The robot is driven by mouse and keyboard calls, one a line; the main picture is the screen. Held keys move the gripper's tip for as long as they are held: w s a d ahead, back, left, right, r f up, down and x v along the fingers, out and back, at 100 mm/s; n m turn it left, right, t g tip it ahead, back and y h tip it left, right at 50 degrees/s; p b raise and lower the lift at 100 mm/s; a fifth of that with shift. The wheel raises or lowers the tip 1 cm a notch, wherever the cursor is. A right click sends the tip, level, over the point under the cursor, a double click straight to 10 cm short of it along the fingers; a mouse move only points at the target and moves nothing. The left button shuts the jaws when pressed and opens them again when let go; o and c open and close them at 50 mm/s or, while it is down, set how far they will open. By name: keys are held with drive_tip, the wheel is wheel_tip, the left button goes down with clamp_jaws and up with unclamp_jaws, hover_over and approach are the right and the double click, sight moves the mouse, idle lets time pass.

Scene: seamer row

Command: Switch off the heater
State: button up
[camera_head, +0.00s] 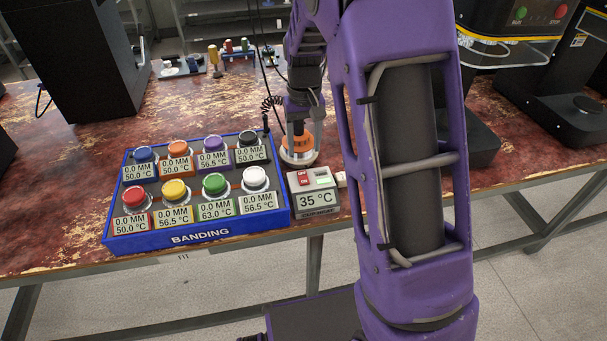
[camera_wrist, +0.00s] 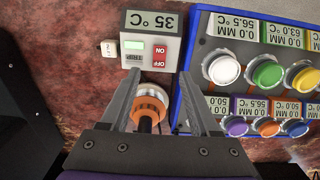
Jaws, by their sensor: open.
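The heater appears to be the small grey box (camera_head: 315,195) reading "35 °C", right of the blue banding tray. My gripper (camera_wrist: 158,86) is open, fingers pointing toward the box. An orange-collared round piece with a pale base (camera_wrist: 151,103) shows between the fingers; I cannot tell whether they touch it. In the head view my gripper (camera_head: 298,135) is behind the box.
The blue tray (camera_head: 200,236) marked "BANDING" holds several coloured round knobs with readouts, close left of the heater. A small white block (camera_head: 341,180) sits at the heater's right. Black machines stand at the back left and right. The tabletop's front edge is near the heater.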

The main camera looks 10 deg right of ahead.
sight(304, 180)
wheel_tip(304, 180, down, 10)
drive_tip(key=shift+f+b, duration=0.1)
drive_tip(key=shift+b, duration=0.65)
clamp_jaws()
